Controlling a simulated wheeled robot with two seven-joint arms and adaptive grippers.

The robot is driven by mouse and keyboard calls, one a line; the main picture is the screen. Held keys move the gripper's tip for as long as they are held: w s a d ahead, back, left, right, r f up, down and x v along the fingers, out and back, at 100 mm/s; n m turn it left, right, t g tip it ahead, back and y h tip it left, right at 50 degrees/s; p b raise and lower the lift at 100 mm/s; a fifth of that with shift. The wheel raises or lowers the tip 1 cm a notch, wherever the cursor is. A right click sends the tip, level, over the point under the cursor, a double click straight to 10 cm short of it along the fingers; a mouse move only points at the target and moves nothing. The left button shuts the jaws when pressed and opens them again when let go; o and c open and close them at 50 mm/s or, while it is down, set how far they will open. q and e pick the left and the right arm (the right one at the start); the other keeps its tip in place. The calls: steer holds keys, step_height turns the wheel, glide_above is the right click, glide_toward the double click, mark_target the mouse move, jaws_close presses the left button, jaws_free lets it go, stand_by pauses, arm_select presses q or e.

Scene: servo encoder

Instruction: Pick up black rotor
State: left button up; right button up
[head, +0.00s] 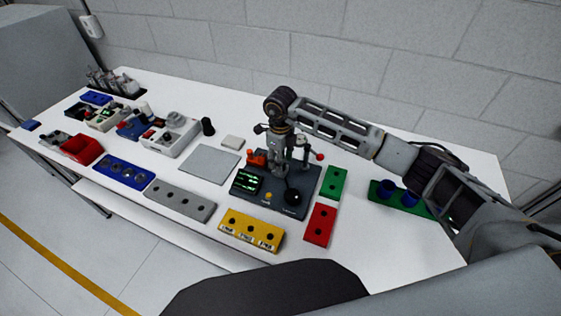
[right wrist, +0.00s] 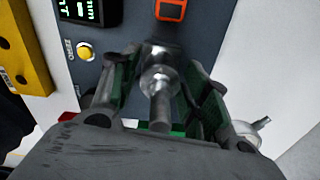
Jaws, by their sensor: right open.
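My right gripper (head: 280,158) points down over the dark test station (head: 238,208). In the right wrist view the open gripper (right wrist: 158,100) has its green-lined fingers on either side of a silver stepped shaft (right wrist: 160,85) with a dark part at its far end. I cannot tell whether the fingers touch it. A black cylinder (head: 208,126) stands on the table left of the station. A round black piece (head: 292,196) sits on the station's front right. I cannot tell for certain which of these is the black rotor. My left gripper is not in view.
The station has a lit display (head: 248,181), a yellow button (right wrist: 85,51) and an orange part (right wrist: 170,9). Green (head: 334,182), red (head: 320,225), yellow (head: 251,231) and grey (head: 180,201) hole blocks surround it. A grey plate (head: 210,164) lies left.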

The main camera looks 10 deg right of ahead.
stand_by(0.3)
jaws_close()
steer(key=shift+w+r, duration=0.1)
steer(key=shift+r, duration=0.1)
steer(key=shift+r+b, duration=0.95)
steer(key=shift+r, duration=3.9)
steer(key=shift+f, duration=0.1)
